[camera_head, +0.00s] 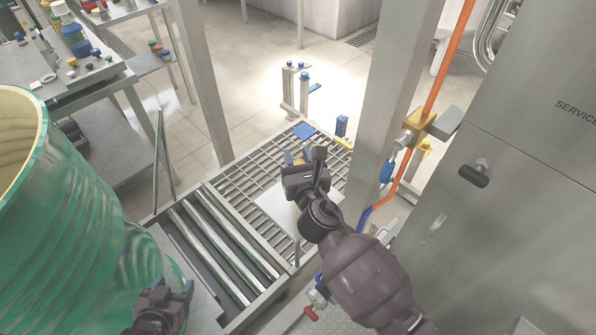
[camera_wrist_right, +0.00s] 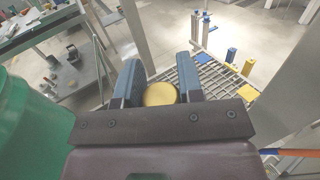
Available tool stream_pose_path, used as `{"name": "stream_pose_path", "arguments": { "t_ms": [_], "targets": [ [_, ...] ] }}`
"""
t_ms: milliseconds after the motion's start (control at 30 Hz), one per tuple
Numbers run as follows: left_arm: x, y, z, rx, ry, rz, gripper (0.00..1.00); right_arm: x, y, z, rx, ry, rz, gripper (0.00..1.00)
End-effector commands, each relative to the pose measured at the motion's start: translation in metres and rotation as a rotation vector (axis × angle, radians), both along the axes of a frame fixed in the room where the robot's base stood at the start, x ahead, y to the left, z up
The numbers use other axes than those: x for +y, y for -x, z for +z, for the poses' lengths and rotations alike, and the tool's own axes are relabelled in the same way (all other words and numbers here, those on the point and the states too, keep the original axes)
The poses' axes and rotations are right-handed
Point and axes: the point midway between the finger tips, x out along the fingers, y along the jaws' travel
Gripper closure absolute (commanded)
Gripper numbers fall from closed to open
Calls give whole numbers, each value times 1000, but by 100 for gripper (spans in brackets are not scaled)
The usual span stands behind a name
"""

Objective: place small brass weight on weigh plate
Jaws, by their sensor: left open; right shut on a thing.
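The small brass weight (camera_wrist_right: 160,94) shows in the right wrist view as a round yellow piece between the two blue fingers of my right gripper (camera_wrist_right: 160,84). In the head view my right gripper (camera_head: 297,158) is above the grated platform and shut on the weight, whose body is mostly hidden there. A pale flat plate (camera_head: 270,206), which looks like the weigh plate, lies on the grating partly under my right gripper and wrist. I cannot tell the height of the weight above it. My left gripper (camera_head: 164,292) is open and empty beside the green drum.
The green drum (camera_head: 70,215) stands at the left, beside the roller conveyor (camera_head: 222,248). The grating (camera_head: 240,172) carries a blue square (camera_head: 304,131) at its far end. Steel posts flank the grating, and a steel cabinet (camera_head: 500,200) with an orange pipe (camera_head: 447,65) before it bounds the right.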

Motion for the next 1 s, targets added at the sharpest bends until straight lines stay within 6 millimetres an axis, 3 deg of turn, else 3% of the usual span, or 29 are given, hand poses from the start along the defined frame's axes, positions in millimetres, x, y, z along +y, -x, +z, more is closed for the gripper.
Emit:
{"name": "stream_pose_path", "arguments": {
  "t_ms": [400,933,967,1000],
  "targets": [
    [0,8,-32,34,0,0,40,0,0,-39,0,-2,0,100],
    [-1,7,-31,28,0,-1,40,1,-1,-43,-5,-1,1,100],
    [-1,7,-30,27,0,-1,40,0,0,-46,0,1,0,64],
    [-1,7,-30,28,0,-1,40,0,0,-45,0,1,0,58]
  ]
}}
